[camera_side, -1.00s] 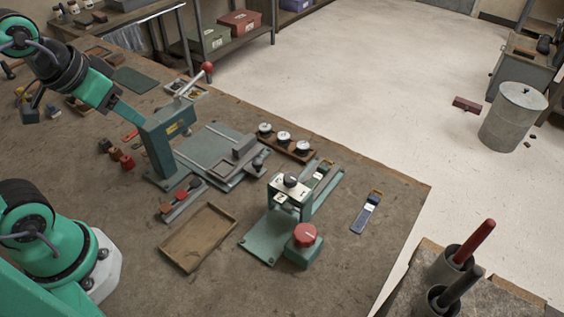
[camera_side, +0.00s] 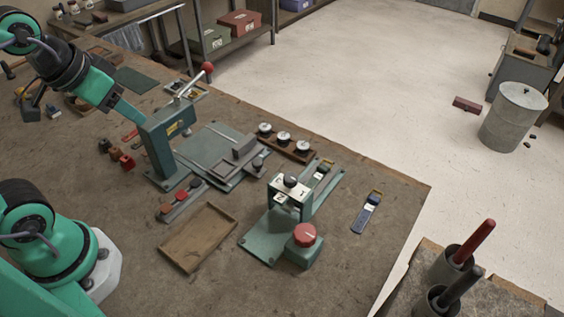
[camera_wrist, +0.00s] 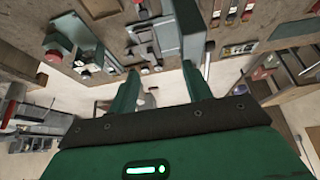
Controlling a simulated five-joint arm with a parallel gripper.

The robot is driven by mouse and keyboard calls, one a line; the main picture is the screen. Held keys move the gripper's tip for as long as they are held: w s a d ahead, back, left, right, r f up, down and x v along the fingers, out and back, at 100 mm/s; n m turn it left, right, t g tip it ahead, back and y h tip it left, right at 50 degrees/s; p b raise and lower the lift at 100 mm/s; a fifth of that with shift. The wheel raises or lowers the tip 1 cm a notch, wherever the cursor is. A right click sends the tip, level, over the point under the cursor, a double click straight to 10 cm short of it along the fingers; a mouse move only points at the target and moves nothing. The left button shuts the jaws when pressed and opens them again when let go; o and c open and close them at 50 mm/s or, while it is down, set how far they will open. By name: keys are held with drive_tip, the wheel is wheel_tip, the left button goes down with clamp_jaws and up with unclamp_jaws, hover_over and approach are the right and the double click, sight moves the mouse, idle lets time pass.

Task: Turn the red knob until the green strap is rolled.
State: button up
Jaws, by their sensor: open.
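The red knob (camera_side: 304,235) sits on a green block at the near end of a small green stand on the bench in the side view. The green strap (camera_side: 322,172) appears to lie along the far end of that stand, small and partly hidden, so how far it is rolled cannot be told. In the wrist view the red knob (camera_wrist: 54,56) shows at upper left. My gripper (camera_wrist: 161,88) is open and empty, with its two fingers apart. In the side view my gripper (camera_side: 125,106) is at left, beside the tall green press and well away from the knob.
The green press (camera_side: 160,150) with a lever stands between my gripper and the knob's stand. A wooden tray (camera_side: 198,237) lies left of the stand. A blue strap (camera_side: 367,212) lies to the right. A rack of spools (camera_side: 284,139) is behind.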

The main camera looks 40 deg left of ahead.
drive_tip(key=w+d+r+m+g, duration=0.2)
drive_tip(key=w+d+m+g, duration=0.1)
drive_tip(key=w+d, duration=0.4)
drive_tip(key=m+g+y, duration=0.3)
drive_tip(key=m+g, duration=0.3)
approach(306, 232)
drive_tip(key=shift+s+f, duration=0.3)
drive_tip(key=shift+f, duration=0.35)
drive_tip(key=shift+a+f, duration=0.1)
drive_tip(key=shift+x, duration=3.75)
drive_tip(key=shift+c, duration=0.4)
